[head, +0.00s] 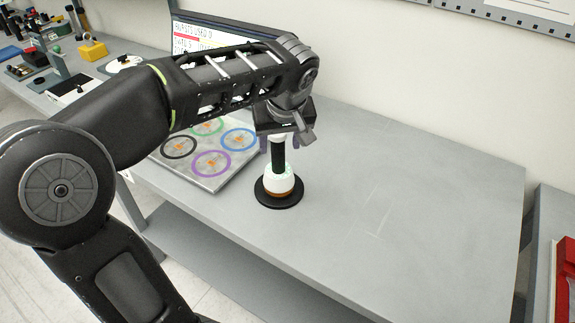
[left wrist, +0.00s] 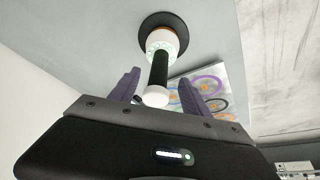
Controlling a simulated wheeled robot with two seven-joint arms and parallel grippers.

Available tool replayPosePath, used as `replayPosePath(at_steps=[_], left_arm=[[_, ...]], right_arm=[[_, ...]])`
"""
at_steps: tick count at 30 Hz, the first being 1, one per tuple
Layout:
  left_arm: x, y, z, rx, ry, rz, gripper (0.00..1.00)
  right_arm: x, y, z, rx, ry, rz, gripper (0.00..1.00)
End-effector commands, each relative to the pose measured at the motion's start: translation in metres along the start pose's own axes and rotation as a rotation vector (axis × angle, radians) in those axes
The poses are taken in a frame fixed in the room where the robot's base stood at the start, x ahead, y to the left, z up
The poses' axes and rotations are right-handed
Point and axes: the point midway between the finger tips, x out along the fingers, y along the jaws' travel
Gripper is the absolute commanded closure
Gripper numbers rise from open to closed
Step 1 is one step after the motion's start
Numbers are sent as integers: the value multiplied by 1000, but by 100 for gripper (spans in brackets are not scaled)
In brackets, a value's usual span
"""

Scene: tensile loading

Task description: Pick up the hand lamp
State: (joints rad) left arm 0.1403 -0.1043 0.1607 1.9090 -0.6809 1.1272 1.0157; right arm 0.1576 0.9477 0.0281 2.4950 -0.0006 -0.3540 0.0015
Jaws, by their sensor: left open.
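The hand lamp (head: 279,184) stands upright on the grey table, its white and orange head down on a black round base (head: 280,196), its dark handle pointing up. My left gripper (head: 278,139) is above it and pointing down, with the upper end of the handle between its fingers. In the left wrist view the lamp (left wrist: 159,68) shows its black handle and white end cap between the two purple fingers of the gripper (left wrist: 158,88). The fingers are apart, with a gap on each side of the handle. My right gripper is not in view.
A board with coloured rings (head: 210,163) lies left of the lamp, with a monitor (head: 225,35) behind it. The table (head: 400,190) is clear to the right. Tools and a yellow block (head: 93,50) are on the far-left bench. A red object (head: 565,275) is at the right edge.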

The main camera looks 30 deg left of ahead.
Motion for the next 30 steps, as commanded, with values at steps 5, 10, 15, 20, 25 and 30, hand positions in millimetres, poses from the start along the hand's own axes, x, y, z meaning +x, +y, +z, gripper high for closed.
replayPosePath(at_steps=[5, 10, 15, 20, 25, 30], left_arm=[[0, 0, 0, -1, 1, -1, 45], [3, 0, 0, 0, 0, -1, 45], [22, 0, 1, 1, -2, -2, 45], [27, 0, 0, 0, 0, 0, 45], [26, 0, 0, 0, 0, 0, 45], [36, 0, 0, 0, -2, -2, 45]], right_arm=[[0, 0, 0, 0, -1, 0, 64], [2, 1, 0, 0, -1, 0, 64], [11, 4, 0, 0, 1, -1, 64], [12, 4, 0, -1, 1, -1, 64], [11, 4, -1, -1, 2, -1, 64], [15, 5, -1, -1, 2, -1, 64]])
